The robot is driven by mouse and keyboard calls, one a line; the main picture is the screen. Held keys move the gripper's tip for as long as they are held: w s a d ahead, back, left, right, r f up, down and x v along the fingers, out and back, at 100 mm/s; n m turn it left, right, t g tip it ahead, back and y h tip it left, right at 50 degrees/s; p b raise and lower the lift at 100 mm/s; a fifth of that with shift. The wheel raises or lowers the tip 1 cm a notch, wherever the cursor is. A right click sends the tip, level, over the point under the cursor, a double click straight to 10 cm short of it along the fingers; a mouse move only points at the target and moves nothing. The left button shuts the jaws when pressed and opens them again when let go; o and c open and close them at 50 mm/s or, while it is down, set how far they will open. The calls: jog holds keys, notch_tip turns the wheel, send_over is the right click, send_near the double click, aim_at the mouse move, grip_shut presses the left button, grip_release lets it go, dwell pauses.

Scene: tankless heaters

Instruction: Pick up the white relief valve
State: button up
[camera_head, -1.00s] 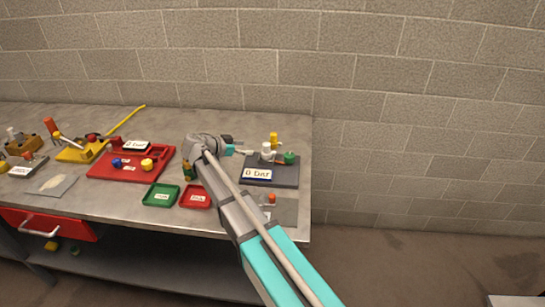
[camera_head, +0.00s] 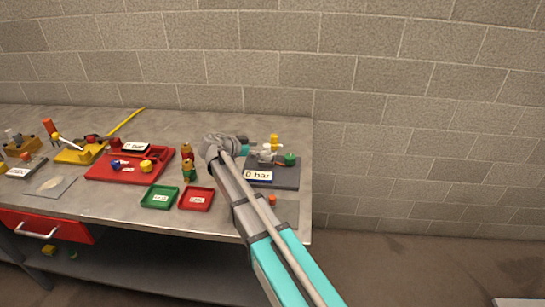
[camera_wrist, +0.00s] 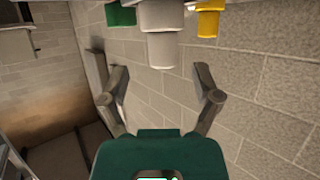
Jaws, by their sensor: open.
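The white relief valve (camera_head: 266,153) stands upright on the dark grey base block (camera_head: 289,178) at the right of the bench. It has a yellow part (camera_head: 274,141) behind it and a green part (camera_head: 290,159) to its right. My gripper (camera_head: 244,146) is just left of the valve. In the wrist view the fingers of my gripper (camera_wrist: 162,84) are spread with nothing between them. The white valve (camera_wrist: 161,28) shows at the top of that view, roughly centred between the fingers and apart from them. The green part (camera_wrist: 121,14) and yellow part (camera_wrist: 208,20) flank it.
A label reading 0 bar (camera_head: 258,175) is on the block's front. Green (camera_head: 160,197) and red (camera_head: 196,199) trays lie at the front. A larger red tray (camera_head: 108,172) and small brass-coloured parts (camera_head: 188,170) are to the left. The block wall is behind.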

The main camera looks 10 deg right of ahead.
aim_at(264, 148)
jog(key=shift+b+x, duration=0.55)
jog(key=shift+x, duration=1.45)
jog(key=shift+r, duration=0.15)
grip_shut()
